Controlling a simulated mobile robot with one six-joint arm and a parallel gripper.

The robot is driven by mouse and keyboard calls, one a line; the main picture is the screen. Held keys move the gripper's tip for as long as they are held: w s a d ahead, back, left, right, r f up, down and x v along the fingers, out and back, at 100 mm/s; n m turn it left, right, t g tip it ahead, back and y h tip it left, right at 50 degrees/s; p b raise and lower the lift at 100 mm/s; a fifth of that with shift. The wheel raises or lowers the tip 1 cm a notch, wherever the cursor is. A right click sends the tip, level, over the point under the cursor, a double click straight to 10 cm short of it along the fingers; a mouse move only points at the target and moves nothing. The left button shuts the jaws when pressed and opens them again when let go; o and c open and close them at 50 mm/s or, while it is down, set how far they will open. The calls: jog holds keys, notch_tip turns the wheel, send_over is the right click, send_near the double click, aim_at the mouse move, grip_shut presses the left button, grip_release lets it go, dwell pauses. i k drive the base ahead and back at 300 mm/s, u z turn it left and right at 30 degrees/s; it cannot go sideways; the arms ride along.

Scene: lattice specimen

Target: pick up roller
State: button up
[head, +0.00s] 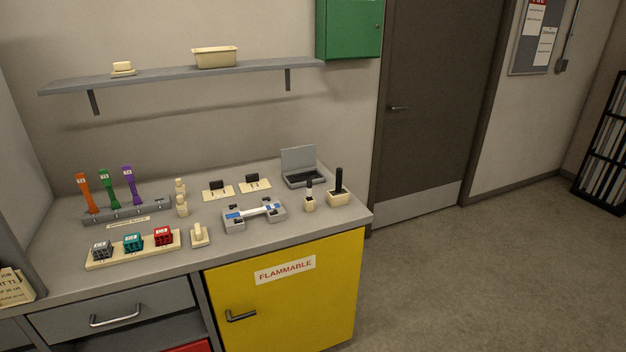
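I cannot tell for sure which item is the roller; the pieces are small in the head view. Candidates stand on the grey bench top (262,233). A small cream piece with a raised top (199,235) sits near the front edge, right of a cream tray (133,252). A black-handled item in a small cream holder (309,198) and a larger black-handled one in a cream block (339,193) stand upright at the right. A white and grey device with blue patches (254,215) lies between them and the small cream piece. My gripper is not in view.
The tray holds grey, teal and red lattice cubes. Orange, green and purple tools stand in a grey rack (127,212). A laptop (300,168) sits at the back right. A wall shelf (180,76) hangs above. A yellow cabinet (285,300) is below; the floor at right is clear.

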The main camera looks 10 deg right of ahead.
aim_at(338, 190)
jog(key=u, duration=0.1)
jog(key=i, duration=0.9)
jog(key=z, duration=0.05)
